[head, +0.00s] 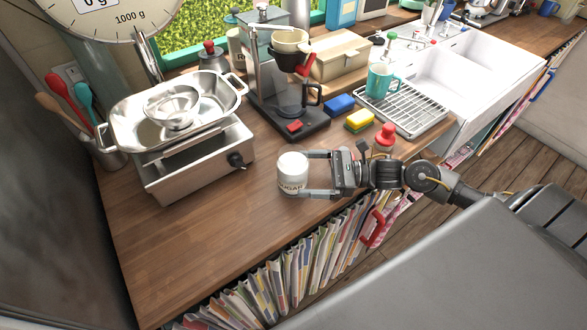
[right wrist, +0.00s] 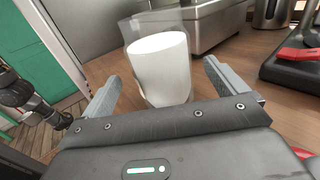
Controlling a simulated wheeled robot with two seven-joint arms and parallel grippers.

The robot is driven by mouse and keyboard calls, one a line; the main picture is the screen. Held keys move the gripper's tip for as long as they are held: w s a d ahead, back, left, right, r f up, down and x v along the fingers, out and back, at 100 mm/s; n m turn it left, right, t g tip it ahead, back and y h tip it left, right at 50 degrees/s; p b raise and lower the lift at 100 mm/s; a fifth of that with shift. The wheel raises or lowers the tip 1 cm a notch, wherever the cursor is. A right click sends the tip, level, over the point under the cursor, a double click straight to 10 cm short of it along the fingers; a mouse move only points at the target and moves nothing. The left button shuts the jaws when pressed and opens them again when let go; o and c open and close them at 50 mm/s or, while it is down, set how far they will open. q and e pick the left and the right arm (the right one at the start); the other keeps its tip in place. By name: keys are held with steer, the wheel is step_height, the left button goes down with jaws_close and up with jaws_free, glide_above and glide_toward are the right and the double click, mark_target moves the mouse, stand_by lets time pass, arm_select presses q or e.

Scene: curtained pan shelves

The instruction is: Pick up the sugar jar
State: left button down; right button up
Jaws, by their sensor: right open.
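The sugar jar (head: 292,174) is a small white cylinder with a "SUGAR" label, upright on the wooden counter. My right gripper (head: 308,174) comes from the right and is open, with one finger on the far side of the jar and one on the near side. In the right wrist view the jar (right wrist: 162,68) stands between the two finger tips, with a visible gap to the right finger. Whether the fingers touch it I cannot tell. My left gripper is not in the head view.
A metal hob (head: 197,160) with a roasting pan (head: 125,128) stands left of the jar. A coffee maker (head: 290,128) stands behind it. A red-topped bottle (head: 385,138) is close to my right wrist. Curtained shelves (head: 300,265) lie below the counter edge. The counter's front left is clear.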

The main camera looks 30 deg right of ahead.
mark_target(293, 171)
steer(key=p+x, duration=0.2)
steer(key=x, duration=0.2)
steer(key=shift+w+d+r, duration=0.1)
steer(key=shift+w+d, duration=0.05)
steer(key=shift+a, duration=0.2)
steer(key=shift+d, duration=0.1)
steer(key=shift+c, duration=0.5)
steer(key=c, duration=1.4)
